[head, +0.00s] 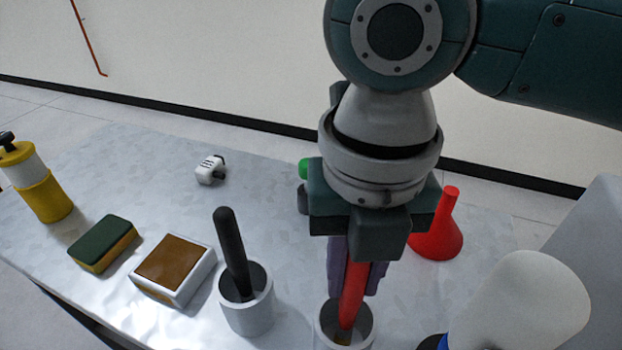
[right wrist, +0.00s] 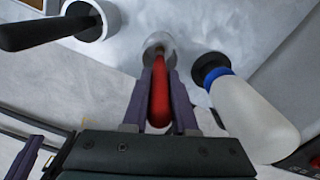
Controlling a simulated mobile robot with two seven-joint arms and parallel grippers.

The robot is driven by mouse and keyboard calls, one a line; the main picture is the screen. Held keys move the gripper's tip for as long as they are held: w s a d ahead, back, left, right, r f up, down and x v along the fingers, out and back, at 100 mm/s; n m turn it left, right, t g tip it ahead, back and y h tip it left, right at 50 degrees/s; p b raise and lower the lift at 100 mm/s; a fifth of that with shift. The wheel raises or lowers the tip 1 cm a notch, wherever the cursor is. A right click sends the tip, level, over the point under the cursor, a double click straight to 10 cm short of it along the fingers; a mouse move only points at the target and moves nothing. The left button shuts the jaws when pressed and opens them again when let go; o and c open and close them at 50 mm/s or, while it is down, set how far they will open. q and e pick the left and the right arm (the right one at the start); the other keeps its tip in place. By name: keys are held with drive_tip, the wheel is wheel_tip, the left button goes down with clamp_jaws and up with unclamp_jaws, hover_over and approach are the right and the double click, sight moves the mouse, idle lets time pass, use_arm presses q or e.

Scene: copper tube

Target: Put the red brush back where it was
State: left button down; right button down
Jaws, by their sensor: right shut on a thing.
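The red brush (head: 353,290) stands nearly upright, its lower end inside a grey cup (head: 366,335). The brush head is hidden by the cup. My right gripper (head: 355,280) is shut on the red handle from above, a purple finger on either side. In the right wrist view, the brush (right wrist: 159,98) lies between the fingers and points into the cup (right wrist: 158,40). I cannot tell whether the brush touches the cup's bottom. My left gripper does not show in the head view.
A black-handled brush (head: 231,245) leans in a second cup (head: 247,312) close left. A red funnel (head: 437,236) stands behind right; a white bottle (head: 522,305) is near right. A framed brown block (head: 172,265), sponge (head: 102,243), yellow bottle (head: 45,195) and white part (head: 210,170) are left.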

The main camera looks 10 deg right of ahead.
drive_tip(key=shift+f, duration=0.85)
drive_tip(key=c, duration=0.7)
unclamp_jaws()
wheel_tip(320, 180, up, 12)
drive_tip(key=shift+r+p, duration=0.2)
drive_tip(key=shift+p, duration=0.85)
